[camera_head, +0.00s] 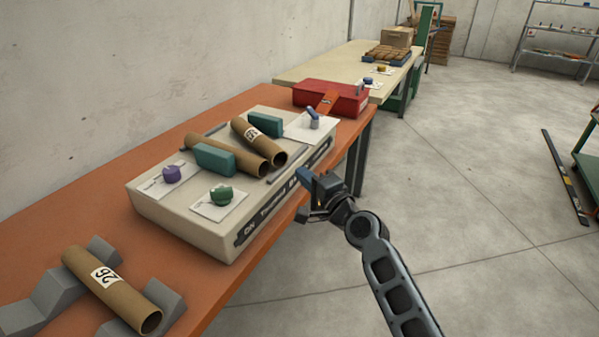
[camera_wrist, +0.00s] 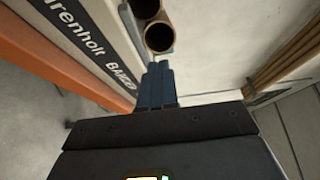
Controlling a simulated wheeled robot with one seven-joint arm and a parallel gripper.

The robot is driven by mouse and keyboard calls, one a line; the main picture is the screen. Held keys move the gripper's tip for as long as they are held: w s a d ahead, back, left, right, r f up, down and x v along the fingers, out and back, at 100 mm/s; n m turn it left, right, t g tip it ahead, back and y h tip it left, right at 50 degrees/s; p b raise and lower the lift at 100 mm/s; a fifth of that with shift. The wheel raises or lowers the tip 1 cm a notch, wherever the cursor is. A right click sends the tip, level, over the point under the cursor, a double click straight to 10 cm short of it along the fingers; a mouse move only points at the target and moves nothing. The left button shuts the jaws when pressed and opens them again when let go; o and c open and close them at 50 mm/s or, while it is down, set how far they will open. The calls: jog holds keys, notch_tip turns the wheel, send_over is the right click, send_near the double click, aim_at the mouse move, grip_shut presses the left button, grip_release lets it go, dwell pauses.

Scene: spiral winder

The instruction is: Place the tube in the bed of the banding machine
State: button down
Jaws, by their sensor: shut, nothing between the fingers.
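Another tube marked 26 (camera_head: 112,287) rests across grey V-shaped blocks at the lower left. My gripper (camera_head: 304,174) is just off the machine's front right side, apart from the tubes. Its blue fingers (camera_wrist: 157,84) are together and empty.
Teal blocks (camera_head: 215,158) and purple, green and blue knobs (camera_head: 172,174) sit on the machine's top. A red box (camera_head: 330,98) stands beyond it. A pale table (camera_head: 312,66) is behind.

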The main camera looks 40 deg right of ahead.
jog(key=s+a, duration=0.1)
jog(key=s, duration=0.5)
jog(key=shift+s, duration=0.35)
